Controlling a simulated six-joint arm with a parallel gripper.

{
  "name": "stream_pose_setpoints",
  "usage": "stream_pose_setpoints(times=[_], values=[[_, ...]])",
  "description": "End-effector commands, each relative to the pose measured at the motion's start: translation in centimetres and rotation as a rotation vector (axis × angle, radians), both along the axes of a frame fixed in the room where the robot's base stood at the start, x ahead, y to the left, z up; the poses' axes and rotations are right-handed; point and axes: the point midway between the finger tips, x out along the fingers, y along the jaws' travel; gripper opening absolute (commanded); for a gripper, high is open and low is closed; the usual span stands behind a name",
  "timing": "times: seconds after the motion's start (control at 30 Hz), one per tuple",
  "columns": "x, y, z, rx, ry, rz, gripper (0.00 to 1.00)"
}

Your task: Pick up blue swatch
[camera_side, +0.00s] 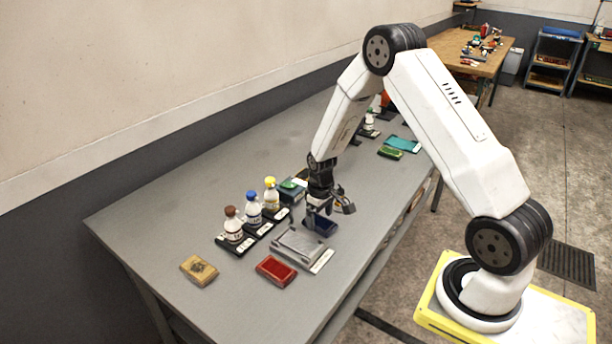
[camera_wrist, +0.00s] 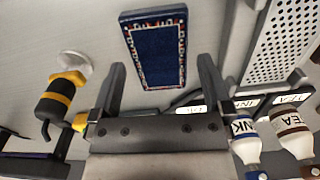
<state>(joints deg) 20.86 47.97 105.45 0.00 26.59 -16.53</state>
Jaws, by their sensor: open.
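The blue swatch (camera_wrist: 155,48) lies flat on the grey table in the wrist view. It is dark blue with a patterned border. My gripper (camera_wrist: 161,62) is open, with its two fingers apart near the swatch's lower end and nothing between them that I can see held. In the side view my gripper (camera_side: 325,208) points down just above the blue swatch (camera_side: 320,226), partly covering it. I cannot tell the exact height gap.
A grey perforated tray (camera_side: 300,246) is close beside the swatch. Bottles with brown (camera_side: 233,228), blue (camera_side: 253,210) and yellow (camera_side: 271,196) caps stand behind it. A red swatch (camera_side: 276,271) and a tan swatch (camera_side: 199,270) lie nearer. A black-and-yellow object (camera_wrist: 60,95) is left.

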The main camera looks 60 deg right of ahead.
Motion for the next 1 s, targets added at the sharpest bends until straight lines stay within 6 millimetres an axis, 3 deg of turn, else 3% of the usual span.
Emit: stream_pose_setpoints(times=[0.2,0.7,0.93,0.97,1.0], values=[[0.02,-0.01,-1.2,0.0,-0.001,0.0,1.0],[0.01,-0.01,-1.22,0.0,-0.001,0.0,1.0],[0.0,0.0,-1.22,0.0,0.0,0.0,0.27],[0.0,0.0,-1.22,0.0,0.0,0.0,0.2],[0.01,-0.01,-1.21,0.0,-0.001,0.0,0.2]])
